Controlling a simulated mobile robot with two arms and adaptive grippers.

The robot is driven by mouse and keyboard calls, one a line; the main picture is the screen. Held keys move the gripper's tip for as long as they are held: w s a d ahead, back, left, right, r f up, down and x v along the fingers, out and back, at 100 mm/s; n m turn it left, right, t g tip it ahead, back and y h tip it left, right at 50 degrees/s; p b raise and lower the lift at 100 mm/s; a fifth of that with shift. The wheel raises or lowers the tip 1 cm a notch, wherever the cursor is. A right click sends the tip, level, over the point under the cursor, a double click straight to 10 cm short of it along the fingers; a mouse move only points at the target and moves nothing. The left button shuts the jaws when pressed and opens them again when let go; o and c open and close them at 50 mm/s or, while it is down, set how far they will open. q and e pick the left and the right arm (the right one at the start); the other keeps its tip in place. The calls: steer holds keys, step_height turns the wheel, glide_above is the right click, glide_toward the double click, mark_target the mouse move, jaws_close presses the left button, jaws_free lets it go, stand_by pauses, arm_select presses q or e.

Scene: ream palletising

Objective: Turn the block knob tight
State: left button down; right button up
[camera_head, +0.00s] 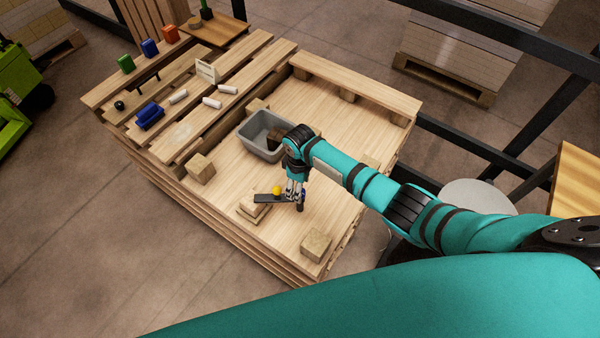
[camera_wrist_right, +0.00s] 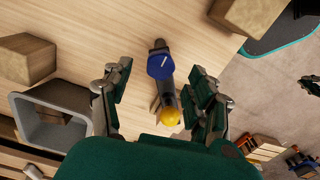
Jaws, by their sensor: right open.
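The blue knob (camera_wrist_right: 160,66) with a white mark shows in the right wrist view, on a dark bar (camera_wrist_right: 170,95). A yellow ball (camera_wrist_right: 170,116) is at the bar's near end. In the head view the dark bar (camera_head: 268,198) lies by a small wooden block (camera_head: 253,208), with the yellow ball (camera_head: 277,190) above it. My right gripper (camera_head: 296,196) is over the bar's right end and hides most of the knob there. In the wrist view my right gripper (camera_wrist_right: 159,90) is open, its fingers apart on either side of the bar. My left gripper is not in view.
A grey bin (camera_head: 252,140) stands on the pallet (camera_head: 330,105) behind the gripper. Wooden blocks sit at the left (camera_head: 200,169) and front right (camera_head: 316,245). White cylinders (camera_head: 220,102) and a blue object (camera_head: 149,116) lie on the slats at left.

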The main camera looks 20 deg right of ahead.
step_height(320, 180, up, 10)
steer(key=shift+f, duration=0.25)
steer(key=shift+s+f, duration=0.1)
stand_by(0.4)
